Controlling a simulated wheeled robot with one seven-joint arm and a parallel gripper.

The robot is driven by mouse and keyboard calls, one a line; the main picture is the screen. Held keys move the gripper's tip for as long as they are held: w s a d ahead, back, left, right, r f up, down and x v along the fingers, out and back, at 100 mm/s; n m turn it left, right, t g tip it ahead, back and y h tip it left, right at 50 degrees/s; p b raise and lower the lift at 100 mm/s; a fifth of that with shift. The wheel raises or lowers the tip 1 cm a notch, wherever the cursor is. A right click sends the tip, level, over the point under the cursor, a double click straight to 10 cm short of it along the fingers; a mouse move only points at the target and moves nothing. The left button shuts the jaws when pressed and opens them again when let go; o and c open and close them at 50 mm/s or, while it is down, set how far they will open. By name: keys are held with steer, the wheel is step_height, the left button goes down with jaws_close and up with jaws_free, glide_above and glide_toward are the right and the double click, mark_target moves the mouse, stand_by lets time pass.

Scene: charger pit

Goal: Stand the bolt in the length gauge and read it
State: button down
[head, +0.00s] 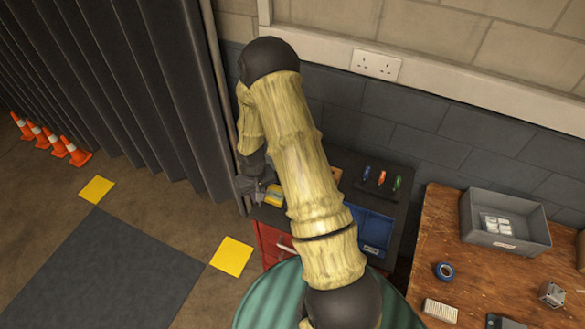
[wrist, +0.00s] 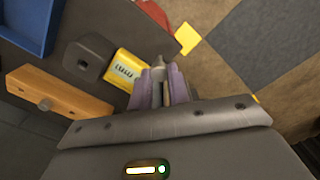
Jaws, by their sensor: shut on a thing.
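My gripper (wrist: 165,88) is shut on the bolt (wrist: 158,73), a small grey metal piece between the purple-padded fingers in the wrist view. Most of the bolt is hidden by the fingers, so I cannot tell its full length or tilt. The length gauge is a yellow unit with a small display (wrist: 123,69) beside a dark block with a round hole (wrist: 88,57). The gripper is just beside the yellow unit's end. I cannot read the display. In the head view the yellow gauge (head: 274,192) lies right of my gripper (head: 253,190), partly hidden by my arm.
An orange bar with a knob (wrist: 60,93) lies near the gauge. A blue tray (head: 371,230) and several coloured tools (head: 381,178) share the dark bench top. A wooden table (head: 445,215) with a grey bin (head: 505,235) stands at the right. Open floor lies left.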

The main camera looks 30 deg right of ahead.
steer(key=s+d+r+p, duration=0.2)
steer(key=d+r, duration=0.5)
steer(key=d, duration=0.4)
steer(key=shift+d+r+p, duration=0.3)
steer(key=shift+p, duration=0.3)
steer(key=shift+f+b, duration=1.9)
steer(key=shift+f, duration=0.45)
steer(key=shift+f+b, duration=2)
steer(key=shift+f, duration=0.75)
steer(key=c, duration=1.3)
jaws_free()
steer(key=shift+o, duration=0.2)
steer(key=shift+r, duration=0.2)
